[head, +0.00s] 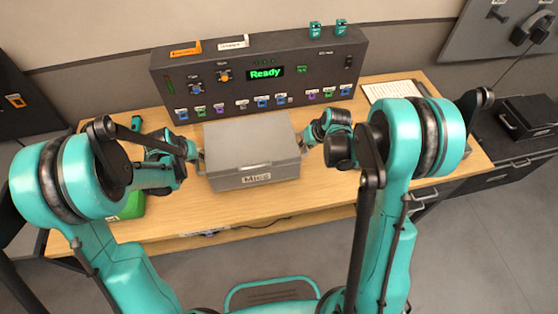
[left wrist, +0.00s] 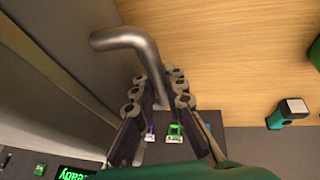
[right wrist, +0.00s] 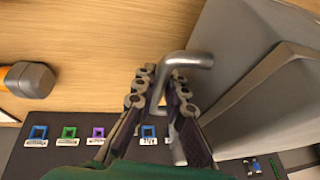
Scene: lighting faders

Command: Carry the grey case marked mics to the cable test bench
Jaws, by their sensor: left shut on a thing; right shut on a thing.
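The grey case marked Mics (head: 250,152) is at the wooden bench (head: 330,190), in front of a dark panel. It looks level, with its label facing me. I cannot tell whether it rests on the bench top or hangs just above it. My left gripper (head: 196,157) is shut on the metal handle at the case's left side; this handle (left wrist: 128,42) shows in the left wrist view. My right gripper (head: 306,141) is shut on the handle at the right side; that handle (right wrist: 192,61) shows in the right wrist view.
The panel (head: 350,75) stands along the bench's back, with a green Ready display (head: 265,72) and a row of coloured connectors. A paper sheet (head: 392,90) lies at the right. A green object (head: 130,206) is at the left. A black case (head: 530,117) sits further right.

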